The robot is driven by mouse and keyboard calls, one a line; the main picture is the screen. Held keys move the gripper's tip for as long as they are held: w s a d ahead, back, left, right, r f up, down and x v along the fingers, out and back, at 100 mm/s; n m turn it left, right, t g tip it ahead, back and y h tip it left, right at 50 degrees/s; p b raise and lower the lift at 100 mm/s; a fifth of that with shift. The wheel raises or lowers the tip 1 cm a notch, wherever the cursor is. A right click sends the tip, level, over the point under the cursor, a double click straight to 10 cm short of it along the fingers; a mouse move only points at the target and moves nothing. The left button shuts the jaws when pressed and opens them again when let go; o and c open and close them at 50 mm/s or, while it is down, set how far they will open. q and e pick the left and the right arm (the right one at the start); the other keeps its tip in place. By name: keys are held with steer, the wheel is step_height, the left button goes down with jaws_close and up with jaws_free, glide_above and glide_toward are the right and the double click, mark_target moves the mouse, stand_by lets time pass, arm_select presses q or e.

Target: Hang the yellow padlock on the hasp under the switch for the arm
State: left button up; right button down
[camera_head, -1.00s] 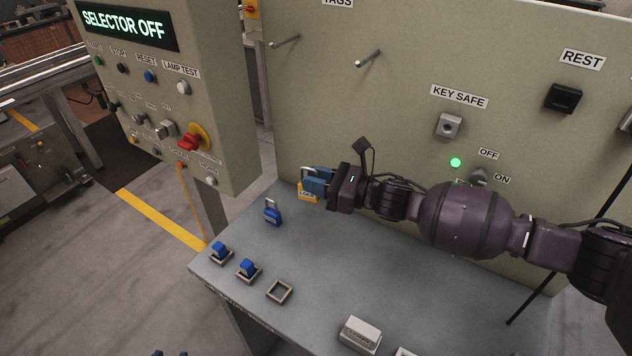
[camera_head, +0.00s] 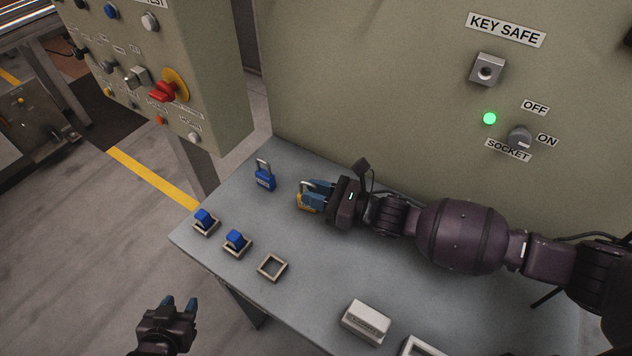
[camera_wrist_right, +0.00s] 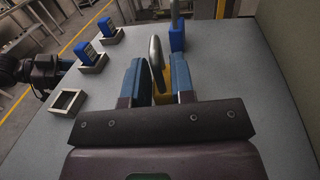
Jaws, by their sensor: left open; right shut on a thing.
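The yellow padlock (camera_head: 304,204) is in my right gripper (camera_head: 315,195), over the back left part of the bench, shackle up. The right wrist view shows its grey shackle (camera_wrist_right: 156,58) and part of its yellow body (camera_wrist_right: 163,97) between the blue fingers (camera_wrist_right: 158,82); the rest is hidden. My left gripper (camera_head: 181,306) is open and empty, left of the bench front. A red rotary switch (camera_head: 165,91) on a yellow plate is on the cabinet at upper left. The labels there are too small to read, and I cannot make out a hasp under it.
A blue padlock (camera_head: 265,178) stands on the bench (camera_head: 320,270) left of my right gripper. Two blue items (camera_head: 204,217) sit in square holders; another holder (camera_head: 272,267) is empty. A white block (camera_head: 366,322) lies at the front. The panel (camera_head: 380,90) rises behind the bench.

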steer(key=shift+f, duration=0.1)
steer(key=c, duration=1.4)
jaws_free()
steer(key=shift+f, duration=0.1)
steer(key=o, duration=0.4)
steer(key=shift+o, duration=0.2)
steer(key=v, duration=0.7)
steer(key=b+v, duration=0.1)
steer(key=v, duration=0.2)
steer(key=shift+s+d+f, duration=0.2)
steer(key=shift+s, duration=0.35)
